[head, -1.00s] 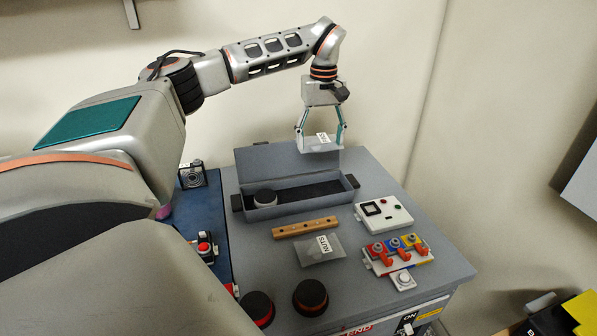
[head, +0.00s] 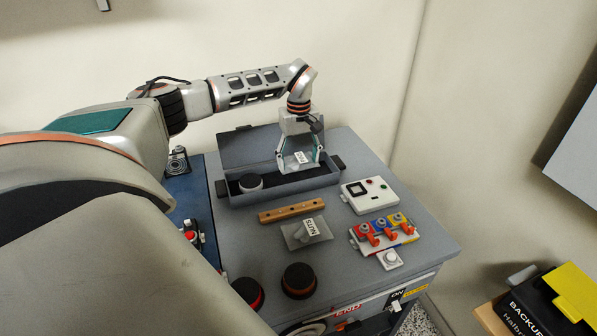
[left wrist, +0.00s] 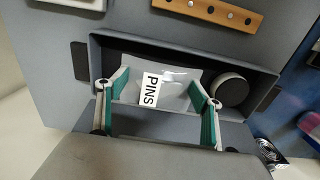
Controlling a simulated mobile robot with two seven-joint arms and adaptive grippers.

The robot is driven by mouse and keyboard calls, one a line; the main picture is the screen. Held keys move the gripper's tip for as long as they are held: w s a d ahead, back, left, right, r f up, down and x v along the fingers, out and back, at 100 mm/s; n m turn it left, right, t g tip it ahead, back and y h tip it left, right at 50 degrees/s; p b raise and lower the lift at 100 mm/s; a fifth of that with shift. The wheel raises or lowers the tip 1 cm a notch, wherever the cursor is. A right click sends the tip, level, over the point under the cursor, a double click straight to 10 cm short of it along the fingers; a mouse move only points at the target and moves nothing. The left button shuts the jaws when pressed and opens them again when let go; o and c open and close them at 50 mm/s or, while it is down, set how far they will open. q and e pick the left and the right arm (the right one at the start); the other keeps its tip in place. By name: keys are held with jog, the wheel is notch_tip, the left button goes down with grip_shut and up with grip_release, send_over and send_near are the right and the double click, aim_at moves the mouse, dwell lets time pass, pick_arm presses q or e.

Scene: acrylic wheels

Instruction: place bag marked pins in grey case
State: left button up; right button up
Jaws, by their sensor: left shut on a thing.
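The clear bag marked PINS (left wrist: 168,90) is held between the fingers of my left gripper (left wrist: 158,108) in the left wrist view. In the head view the bag (head: 299,158) hangs from my left gripper (head: 300,160), over the right part of the grey case. The grey case (head: 230,195) stands open on the table with its lid (head: 245,148) raised at the back. The bag's lower edge looks to be at or inside the case opening; whether it touches the floor is unclear. My right gripper is not in view.
A round dark-and-grey piece (head: 250,183) sits in the case's left part. In front are a wooden strip (head: 292,210), a bag marked NUTS (head: 306,233), a white switch box (head: 370,195) and a coloured switch panel (head: 383,232). Dark round knobs (head: 299,280) stand near the front edge.

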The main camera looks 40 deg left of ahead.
aim_at(299, 171)
pick_arm(q)
jog(key=shift+f, duration=2.25)
jog(key=shift+f, duration=0.15)
jog(key=o, duration=1.2)
jog(key=shift+c, duration=0.2)
notch_tip(299, 171, up, 12)
jog(key=shift+r, duration=0.2)
jog(key=shift+s+d+f, duration=0.1)
